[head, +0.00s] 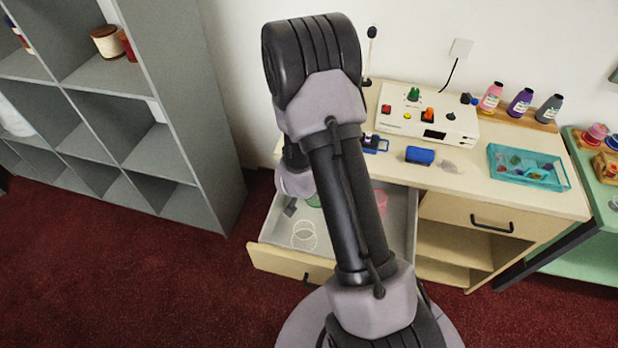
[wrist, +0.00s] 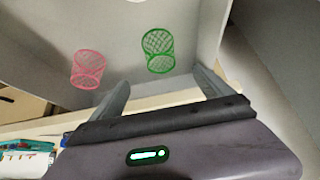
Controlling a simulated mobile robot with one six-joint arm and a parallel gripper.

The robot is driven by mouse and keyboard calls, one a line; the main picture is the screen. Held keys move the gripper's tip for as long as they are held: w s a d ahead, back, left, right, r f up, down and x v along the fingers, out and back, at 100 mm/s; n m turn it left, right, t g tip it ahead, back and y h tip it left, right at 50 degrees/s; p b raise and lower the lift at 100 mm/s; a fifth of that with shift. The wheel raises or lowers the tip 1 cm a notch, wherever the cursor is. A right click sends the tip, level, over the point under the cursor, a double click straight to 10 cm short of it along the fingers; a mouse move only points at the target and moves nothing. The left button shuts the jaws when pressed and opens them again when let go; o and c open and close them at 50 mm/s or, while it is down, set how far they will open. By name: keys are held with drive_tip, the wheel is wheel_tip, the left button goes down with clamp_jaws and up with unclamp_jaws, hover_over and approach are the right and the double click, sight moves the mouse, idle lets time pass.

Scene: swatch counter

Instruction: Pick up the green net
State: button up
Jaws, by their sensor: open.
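The green net (wrist: 158,50) is a small open mesh cylinder in the open drawer. In the wrist view it lies beyond my fingertips, roughly in line with the gap between them and not touching either. My gripper (wrist: 161,80) is open and empty. In the head view a sliver of the green net (head: 313,201) shows beside my arm, which hides most of it. A similar pink net (wrist: 88,69) lies to the left of the green one in the wrist view. The pink net (head: 381,199) is partly hidden by my arm in the head view.
The drawer (head: 401,222) is pulled out, and its walls stand close around the nets. A white looped net (head: 304,235) lies near its front. Above stands the counter (head: 470,180) with a control box (head: 455,122), a blue block (head: 420,155) and a teal tray (head: 500,178).

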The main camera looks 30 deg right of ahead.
drive_tip(key=b+x, duration=0.5)
drive_tip(key=x, duration=1.1)
drive_tip(key=shift+w+d+f, duration=0.1)
drive_tip(key=shift+w+f, duration=0.05)
drive_tip(key=shift+w, duration=0.05)
drive_tip(key=shift+c, duration=0.4)
drive_tip(key=c, duration=1.3)
